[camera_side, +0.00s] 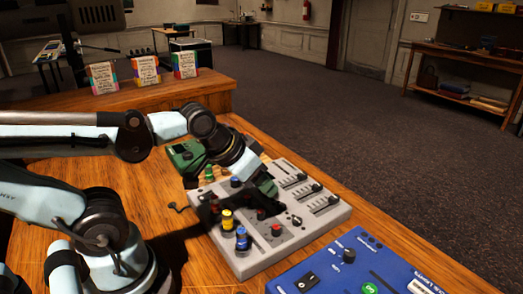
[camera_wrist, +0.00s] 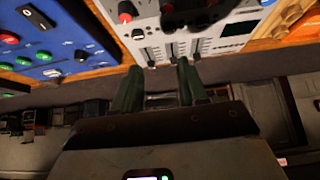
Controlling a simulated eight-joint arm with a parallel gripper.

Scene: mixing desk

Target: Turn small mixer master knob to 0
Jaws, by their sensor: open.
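The small mixer is a light grey panel (camera_side: 255,258) on the wooden desk in the side view, with blue, yellow, red and black knobs and several sliders. It also shows at the top of the wrist view (camera_wrist: 205,47). I cannot read which knob is the master. A black knob (camera_side: 296,221) stands near its front middle, and a red knob (camera_side: 276,230) is beside it. In the wrist view a red knob (camera_wrist: 125,17) and a black knob (camera_wrist: 137,33) are left of the fingers. My gripper (camera_side: 268,188) is open and empty above the mixer; its green fingers (camera_wrist: 158,80) point at the slider area.
A blue panel (camera_side: 325,262) with buttons and knobs lies close to the right of the mixer. A green device (camera_side: 181,154) is behind it. Coloured boxes (camera_side: 145,70) stand on the far desk. The desk's right edge has bare wood.

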